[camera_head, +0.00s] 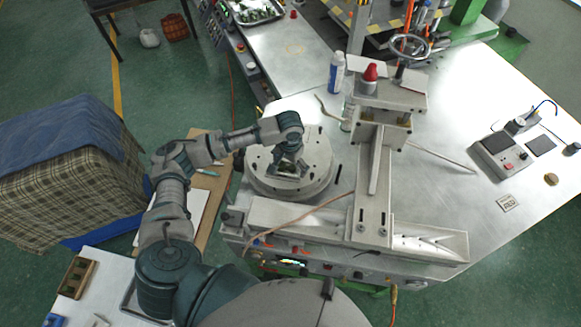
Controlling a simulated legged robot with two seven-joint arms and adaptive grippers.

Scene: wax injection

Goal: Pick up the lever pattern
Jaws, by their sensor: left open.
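My left gripper (288,166) points down over the round metal plate (262,178) of the wax injection machine (375,205). It is open, and its fingers are small and partly hidden by the wrist. A small metallic piece shows right under and between the fingers; I cannot tell whether it is the lever pattern or part of a mould, nor whether the fingers touch it. No other thing is clearly a lever pattern. My right gripper is not in view.
The machine's column and clamp stand just right of the plate, with a red-capped part (370,73) on top. A white-blue bottle (336,72) stands behind. A control box (499,153) sits on the right of the table. A cloth-covered box (72,175) stands left.

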